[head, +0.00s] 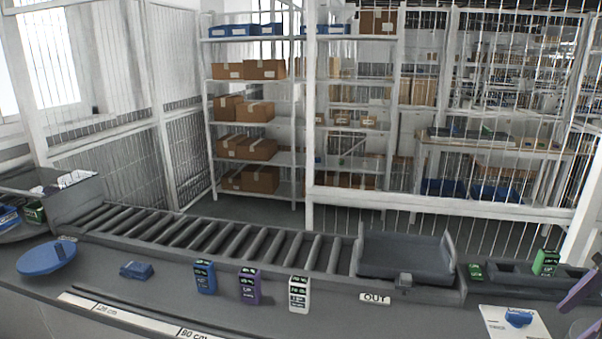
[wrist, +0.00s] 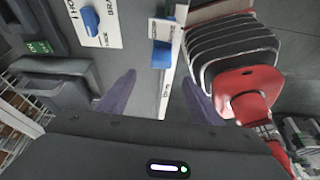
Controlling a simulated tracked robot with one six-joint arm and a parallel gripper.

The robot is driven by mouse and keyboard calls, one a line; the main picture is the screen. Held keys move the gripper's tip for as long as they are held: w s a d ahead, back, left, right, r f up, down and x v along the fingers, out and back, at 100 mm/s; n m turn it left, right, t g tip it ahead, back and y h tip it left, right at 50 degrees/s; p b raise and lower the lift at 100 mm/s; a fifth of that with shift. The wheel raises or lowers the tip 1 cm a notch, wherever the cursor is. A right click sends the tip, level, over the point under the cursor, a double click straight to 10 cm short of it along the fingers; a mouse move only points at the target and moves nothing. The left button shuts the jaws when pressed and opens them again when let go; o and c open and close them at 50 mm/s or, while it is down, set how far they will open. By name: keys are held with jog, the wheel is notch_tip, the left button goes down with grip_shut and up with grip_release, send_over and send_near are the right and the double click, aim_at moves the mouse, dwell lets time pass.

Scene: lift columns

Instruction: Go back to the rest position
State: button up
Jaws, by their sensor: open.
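My gripper (wrist: 157,92) is open in the wrist view. Its two purple fingers stand apart with nothing held between them. Beyond them are the grey counter and a pale plate with a blue knob (wrist: 162,55). In the head view only a purple part of my gripper (head: 580,288) shows at the right edge, above the counter's right end. The rest of the arm is out of that view.
A blue device (head: 205,277), a purple one (head: 250,286) and a white one (head: 299,293) stand on the counter before the roller conveyor (head: 200,232). A grey tray (head: 405,258) sits at the conveyor's right end. A red chair-like thing (wrist: 245,85) stands beyond the counter edge.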

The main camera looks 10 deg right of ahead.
notch_tip(320, 180, down, 5)
jog(key=m+h, duration=0.1)
jog(key=m, duration=0.8)
jog(key=w+a+r+m+h, duration=0.1)
jog(key=w+a+m+h, duration=0.2)
jog(key=a, duration=0.9)
jog(key=w+a+r+m+h, duration=0.15)
jog(key=a+m, duration=0.45)
jog(key=a, duration=0.6)
jog(key=s+a+r+n+t, duration=0.1)
jog(key=s+a+n+t, duration=0.1)
jog(key=a, duration=1)
jog(key=s+a+r+n+t+y, duration=0.1)
jog(key=a+n, duration=0.2)
jog(key=a, duration=0.9)
jog(key=shift+s+a+n+t, duration=0.3)
jog(key=shift+s+t, duration=0.1)
jog(key=shift+r+y, duration=0.1)
jog(key=shift+y, duration=0.15)
jog(key=shift+c, duration=0.2)
